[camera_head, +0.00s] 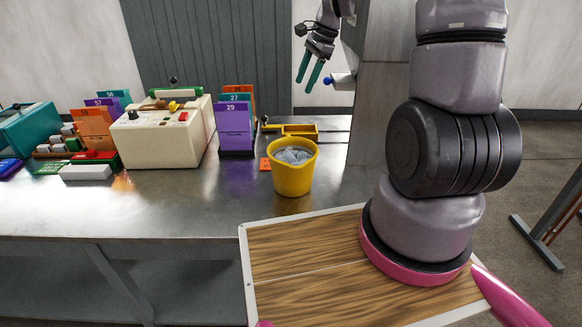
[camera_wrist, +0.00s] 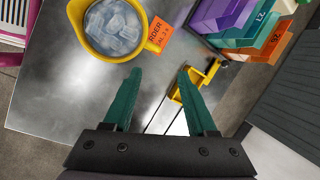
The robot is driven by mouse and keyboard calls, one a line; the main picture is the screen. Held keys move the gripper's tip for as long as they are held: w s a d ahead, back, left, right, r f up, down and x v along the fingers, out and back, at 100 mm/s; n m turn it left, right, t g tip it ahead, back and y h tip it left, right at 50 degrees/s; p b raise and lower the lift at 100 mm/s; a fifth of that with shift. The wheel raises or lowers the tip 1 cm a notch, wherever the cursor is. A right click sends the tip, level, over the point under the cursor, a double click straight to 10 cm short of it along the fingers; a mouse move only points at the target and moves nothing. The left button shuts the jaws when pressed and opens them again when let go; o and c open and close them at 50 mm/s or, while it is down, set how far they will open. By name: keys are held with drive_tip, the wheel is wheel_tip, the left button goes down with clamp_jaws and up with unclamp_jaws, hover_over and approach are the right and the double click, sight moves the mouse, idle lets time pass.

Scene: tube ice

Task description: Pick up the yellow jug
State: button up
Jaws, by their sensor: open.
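The yellow jug (camera_head: 292,176) stands upright on the metal table, near its right part in the head view, with pale clear pieces like ice inside. In the wrist view the yellow jug (camera_wrist: 90,40) is at the upper left, seen from above, with its spout or handle side toward the orange card. My gripper (camera_head: 311,82) is above and behind the jug in the head view, pointing down and empty. In the wrist view my gripper (camera_wrist: 158,85) has its two green fingers spread apart, with nothing between them but table; the jug lies beyond the left finger.
An orange card (camera_wrist: 158,32) lies beside the jug. A yellow holder (camera_head: 290,130) is behind it. Purple numbered racks (camera_head: 235,128) and a cream machine (camera_head: 160,135) stand left. A grey pillar (camera_head: 377,110) is at the right. The table front (camera_head: 200,215) is clear.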

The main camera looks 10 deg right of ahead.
sight(290, 146)
drive_tip(key=shift+w+a+f+m+g+y, duration=0.2)
drive_tip(key=shift+w+a+f+m, duration=0.5)
drive_tip(key=shift+f, duration=3.45)
drive_tip(key=shift+w+a+f+m+g+y, duration=0.15)
drive_tip(key=shift+w+a+f+m+g, duration=0.4)
drive_tip(key=shift+f, duration=3.55)
drive_tip(key=shift+w+a+f+m+g+y, duration=0.15)
drive_tip(key=shift+w+a+f+m, duration=0.65)
drive_tip(key=shift+f, duration=3.35)
drive_tip(key=shift+c, duration=0.3)
clamp_jaws()
